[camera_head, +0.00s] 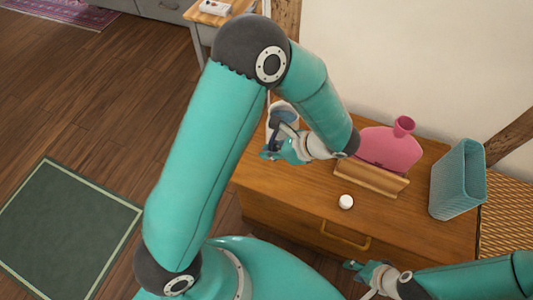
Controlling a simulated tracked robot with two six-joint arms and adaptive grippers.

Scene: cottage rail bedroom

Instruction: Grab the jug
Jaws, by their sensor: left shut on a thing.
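The jug (284,108) is pale grey-white and stands near the left end of the wooden cabinet top, partly hidden by my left gripper and arm. My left gripper (272,145) is at the jug's front side and is shut on it. Whether the jug touches the cabinet top is hidden. My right gripper (358,276) is low at the front, before the cabinet and away from the jug. Its fingers look spread apart, with nothing seen between them.
On the cabinet (300,198) are a pink vase (388,150) behind a wooden block (370,180), a small white round thing (346,202) and a teal ribbed bin (455,185). A green rug (65,230) lies on the floor at left. A wall stands behind.

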